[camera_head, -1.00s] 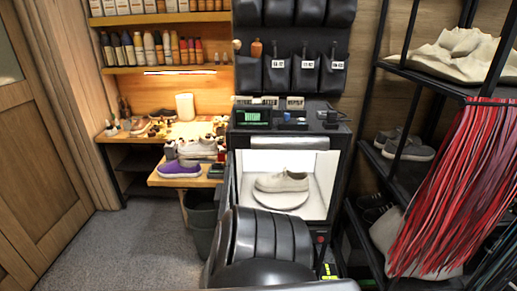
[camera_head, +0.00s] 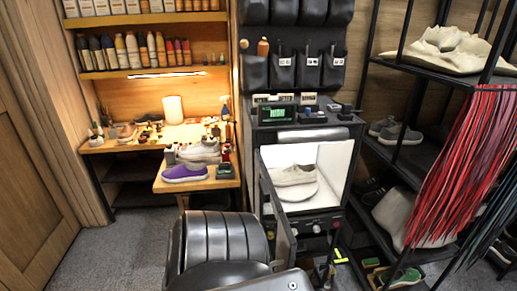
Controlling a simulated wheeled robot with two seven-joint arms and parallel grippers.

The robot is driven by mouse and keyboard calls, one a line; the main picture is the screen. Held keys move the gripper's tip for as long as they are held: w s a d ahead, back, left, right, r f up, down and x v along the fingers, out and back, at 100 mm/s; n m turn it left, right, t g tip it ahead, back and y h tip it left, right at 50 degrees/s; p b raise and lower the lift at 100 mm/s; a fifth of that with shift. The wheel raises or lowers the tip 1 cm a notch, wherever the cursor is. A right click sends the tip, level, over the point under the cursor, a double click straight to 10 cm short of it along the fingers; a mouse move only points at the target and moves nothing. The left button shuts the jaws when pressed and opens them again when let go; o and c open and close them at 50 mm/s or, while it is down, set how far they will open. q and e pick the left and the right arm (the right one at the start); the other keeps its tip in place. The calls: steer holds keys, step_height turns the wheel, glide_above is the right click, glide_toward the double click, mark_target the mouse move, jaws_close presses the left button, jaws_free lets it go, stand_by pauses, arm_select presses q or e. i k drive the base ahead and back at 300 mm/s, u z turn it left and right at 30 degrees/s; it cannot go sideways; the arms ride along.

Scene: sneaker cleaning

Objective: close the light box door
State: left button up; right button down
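The light box (camera_head: 349,165) stands in the middle right with its bright white interior showing. Its door (camera_head: 277,212) is open, a dark panel swung out from the left side toward the viewer and seen nearly edge-on. A pale sneaker (camera_head: 294,175) rests on a white round turntable (camera_head: 300,192) inside.
A workbench (camera_head: 200,183) with a purple shoe (camera_head: 184,173) is at left. A shoe rack (camera_head: 415,152) with hanging red laces (camera_head: 468,165) is at right. Carpet is clear at lower left.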

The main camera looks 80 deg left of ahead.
mark_target(265, 192)
steer(key=u, duration=2.3)
steer(key=i, duration=0.4)
